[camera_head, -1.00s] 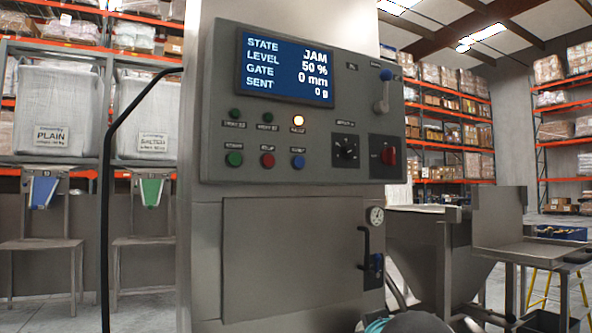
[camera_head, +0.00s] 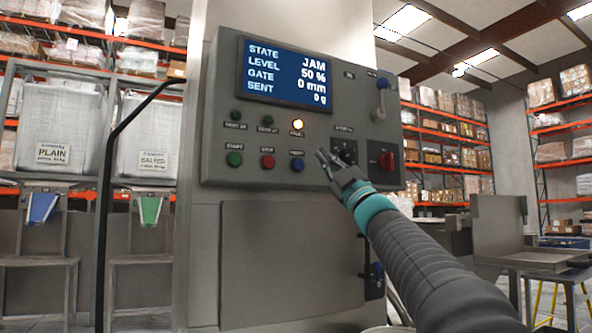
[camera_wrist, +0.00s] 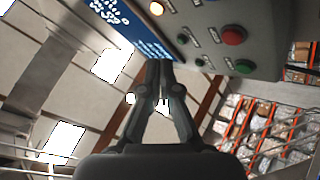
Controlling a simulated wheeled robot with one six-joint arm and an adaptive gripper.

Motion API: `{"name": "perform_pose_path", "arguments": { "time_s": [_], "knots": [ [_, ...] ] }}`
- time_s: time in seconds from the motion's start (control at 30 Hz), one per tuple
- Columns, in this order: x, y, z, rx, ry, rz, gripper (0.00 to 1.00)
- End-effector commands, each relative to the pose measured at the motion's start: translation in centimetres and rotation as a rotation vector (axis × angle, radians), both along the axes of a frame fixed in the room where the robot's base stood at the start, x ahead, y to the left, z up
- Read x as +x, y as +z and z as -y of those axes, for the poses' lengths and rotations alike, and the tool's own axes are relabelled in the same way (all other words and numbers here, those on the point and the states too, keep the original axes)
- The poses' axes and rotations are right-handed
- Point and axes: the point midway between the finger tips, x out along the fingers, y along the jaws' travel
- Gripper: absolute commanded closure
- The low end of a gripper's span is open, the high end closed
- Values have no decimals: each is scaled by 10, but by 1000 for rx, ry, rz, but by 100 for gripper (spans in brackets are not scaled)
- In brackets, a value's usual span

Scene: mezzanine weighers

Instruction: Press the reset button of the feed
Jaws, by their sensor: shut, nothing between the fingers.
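The grey control panel (camera_head: 225,140) carries a lower row of a green button (camera_head: 234,159), a red button (camera_head: 267,161) and a blue button (camera_head: 297,164). The blue one's label is too blurred to read surely; I take it as the reset button. The screen (camera_head: 287,75) reads STATE JAM, LEVEL 50 %, GATE 0 mm, SENT 0 g. My gripper (camera_head: 322,156) is shut and empty, just right of the blue button in the picture; contact is not visible. In the wrist view my gripper (camera_wrist: 160,66) points toward the screen's edge, with the red button (camera_wrist: 233,36) to its right.
An amber lamp (camera_head: 297,124) is lit above the blue button. A black knob (camera_head: 343,152) sits behind my gripper, with a red switch (camera_head: 386,160) and a blue-knobbed lever (camera_head: 381,100) further right. A black bent pipe (camera_head: 106,200) stands left of the panel.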

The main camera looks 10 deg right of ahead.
Motion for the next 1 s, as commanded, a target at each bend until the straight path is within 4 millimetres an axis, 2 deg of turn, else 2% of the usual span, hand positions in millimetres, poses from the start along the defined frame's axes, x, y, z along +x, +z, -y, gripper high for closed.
{"name": "perform_pose_path", "arguments": {
  "time_s": [0.27, 0.43, 1.0],
  "knots": [
    [0, 1, -1, 1, 1, 0, 100],
    [7, 2, -3, 2, 1, -2, 100],
    [70, 3, -23, 2, 1, -3, 100]
  ]
}}
